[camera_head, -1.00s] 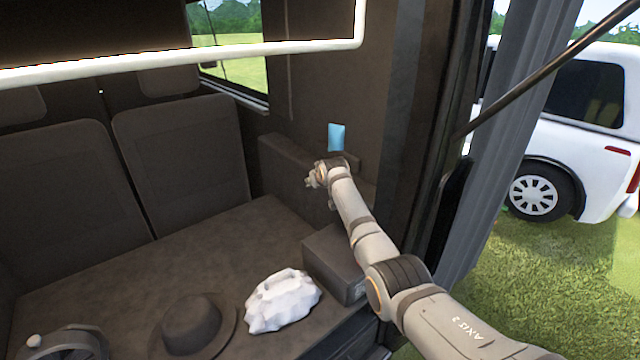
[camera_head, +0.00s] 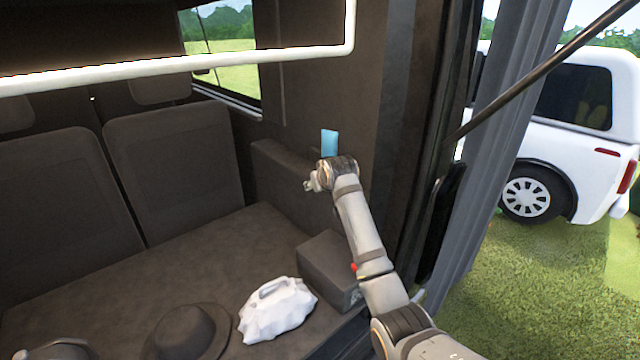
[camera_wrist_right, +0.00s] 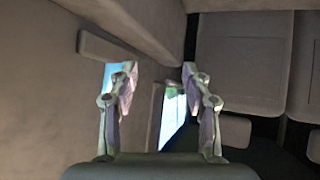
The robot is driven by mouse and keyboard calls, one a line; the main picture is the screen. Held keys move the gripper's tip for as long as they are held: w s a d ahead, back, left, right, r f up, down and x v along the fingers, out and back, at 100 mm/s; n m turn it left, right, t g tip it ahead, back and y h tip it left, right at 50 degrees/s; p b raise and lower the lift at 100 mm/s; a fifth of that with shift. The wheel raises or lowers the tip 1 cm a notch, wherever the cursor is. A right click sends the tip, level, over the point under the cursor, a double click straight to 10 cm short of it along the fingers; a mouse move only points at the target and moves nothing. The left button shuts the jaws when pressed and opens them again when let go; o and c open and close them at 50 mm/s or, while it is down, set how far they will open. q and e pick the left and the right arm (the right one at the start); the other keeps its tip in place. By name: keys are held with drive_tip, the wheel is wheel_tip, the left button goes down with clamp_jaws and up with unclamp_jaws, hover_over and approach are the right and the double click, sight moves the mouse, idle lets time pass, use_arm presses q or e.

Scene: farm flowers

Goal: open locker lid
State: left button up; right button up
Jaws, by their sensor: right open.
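My right arm reaches in from the lower right of the head view. Its gripper (camera_head: 312,182) is beside the side wall, in front of a low ledge-like box (camera_head: 275,172) along that wall. In the right wrist view the gripper (camera_wrist_right: 160,75) is open, with nothing seen between its fingers. No part is clearly marked as the locker lid. A dark box (camera_head: 328,262) with a closed flat top sits at the bench's right end, below my forearm. A light-blue panel (camera_head: 329,141) on the wall is partly behind my wrist; a blue patch (camera_wrist_right: 109,74) shows behind a finger.
A white crumpled bag (camera_head: 277,310) and a dark hat (camera_head: 187,335) lie on the bench (camera_head: 190,255). Seat backs (camera_head: 172,165) stand behind. A white bar (camera_head: 180,66) crosses above. The door post (camera_head: 400,170) is close to my right arm. A white vehicle stands outside.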

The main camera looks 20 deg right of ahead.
drive_tip(key=shift+v, duration=0.8)
